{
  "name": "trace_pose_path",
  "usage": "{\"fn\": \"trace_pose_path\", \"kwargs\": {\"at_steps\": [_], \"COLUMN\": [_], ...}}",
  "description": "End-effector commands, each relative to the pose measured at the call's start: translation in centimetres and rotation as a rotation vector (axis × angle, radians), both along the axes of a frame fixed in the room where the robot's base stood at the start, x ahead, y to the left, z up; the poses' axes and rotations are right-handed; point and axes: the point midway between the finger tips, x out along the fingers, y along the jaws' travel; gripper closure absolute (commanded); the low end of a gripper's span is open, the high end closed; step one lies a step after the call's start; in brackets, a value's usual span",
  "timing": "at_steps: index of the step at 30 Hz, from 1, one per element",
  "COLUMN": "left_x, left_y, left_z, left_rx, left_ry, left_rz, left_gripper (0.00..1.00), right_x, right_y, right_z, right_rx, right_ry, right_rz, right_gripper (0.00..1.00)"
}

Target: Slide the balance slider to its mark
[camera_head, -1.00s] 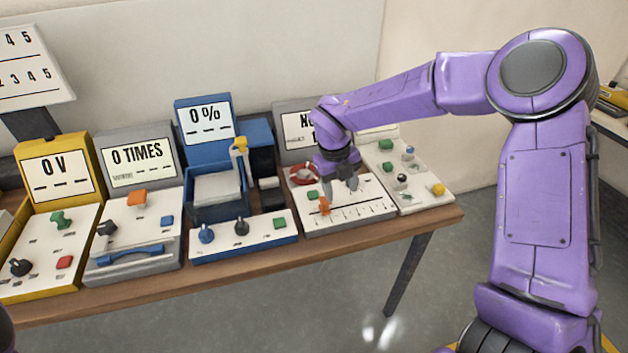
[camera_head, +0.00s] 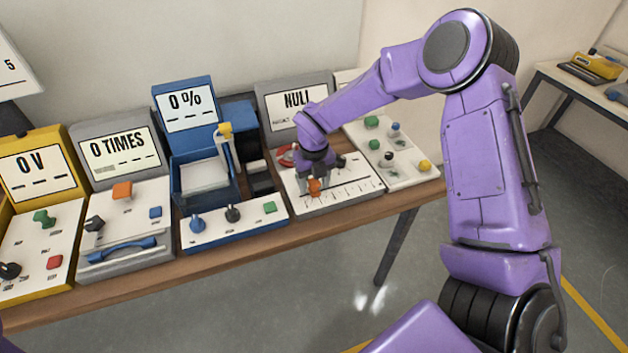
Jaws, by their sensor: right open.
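The balance slider is an orange knob (camera_head: 314,187) on the white panel of a grey device (camera_head: 345,194) with tick marks along a scale. The device's display (camera_head: 295,100) reads "NULL", with its lower part hidden behind my arm. My right gripper (camera_head: 316,183) points down over the orange knob, with its open fingers around or just beside it; I cannot tell whether they touch it. A red ring-shaped part (camera_head: 286,156) lies partly hidden behind the gripper. The slider's mark cannot be made out. My left gripper is not in view.
A blue device (camera_head: 240,222) with a yellow-tipped lever (camera_head: 224,130) stands just left. A white panel (camera_head: 400,170) with several small knobs stands just right. Further left are a grey "0 TIMES" device (camera_head: 125,215) and a yellow "0 V" device (camera_head: 62,130). The wooden table's front edge (camera_head: 290,230) is clear.

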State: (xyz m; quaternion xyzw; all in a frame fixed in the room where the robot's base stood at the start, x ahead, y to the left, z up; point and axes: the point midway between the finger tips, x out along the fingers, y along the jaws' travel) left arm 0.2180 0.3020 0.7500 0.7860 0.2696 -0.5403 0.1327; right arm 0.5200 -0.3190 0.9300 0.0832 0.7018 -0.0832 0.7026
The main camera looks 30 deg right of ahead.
Motion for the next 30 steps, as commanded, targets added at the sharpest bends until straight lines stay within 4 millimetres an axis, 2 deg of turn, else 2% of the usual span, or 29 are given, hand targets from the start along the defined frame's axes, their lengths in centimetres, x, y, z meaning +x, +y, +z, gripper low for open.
{"fn": "trace_pose_path", "kwargs": {"at_steps": [1, 2, 6, 7, 11, 18, 27, 28, 29, 30], "left_x": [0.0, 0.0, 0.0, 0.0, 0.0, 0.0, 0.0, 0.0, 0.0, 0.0], "left_y": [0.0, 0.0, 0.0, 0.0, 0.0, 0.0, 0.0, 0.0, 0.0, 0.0], "left_z": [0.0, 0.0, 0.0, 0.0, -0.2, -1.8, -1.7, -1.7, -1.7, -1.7], "left_rx": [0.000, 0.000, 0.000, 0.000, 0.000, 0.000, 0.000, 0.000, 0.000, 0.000], "left_ry": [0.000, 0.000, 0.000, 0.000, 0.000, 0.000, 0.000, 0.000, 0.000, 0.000], "left_rz": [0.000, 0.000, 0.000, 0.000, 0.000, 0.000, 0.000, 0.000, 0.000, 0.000], "left_gripper": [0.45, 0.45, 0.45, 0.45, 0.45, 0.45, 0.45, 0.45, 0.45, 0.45], "right_x": [0.0, 0.0, 0.0, 0.0, 0.1, 0.9, 1.0, 1.0, 1.0, 1.0], "right_y": [0.0, 0.0, 0.0, 0.0, 0.2, 3.4, 3.9, 3.9, 3.9, 3.9], "right_z": [0.0, 0.0, 0.0, 0.0, -0.1, -0.3, 0.0, 0.0, 0.0, 0.0], "right_rx": [0.000, 0.000, 0.000, 0.000, 0.000, 0.001, 0.001, 0.001, 0.001, 0.001], "right_ry": [0.000, 0.000, 0.000, 0.000, -0.001, -0.002, -0.002, -0.002, -0.002, -0.002], "right_rz": [0.000, 0.000, 0.000, 0.000, 0.001, 0.000, 0.002, 0.002, 0.002, 0.002], "right_gripper": [0.43, 0.49, 0.95, 1.00, 1.00, 1.00, 1.00, 0.57, 0.47, 0.43]}}
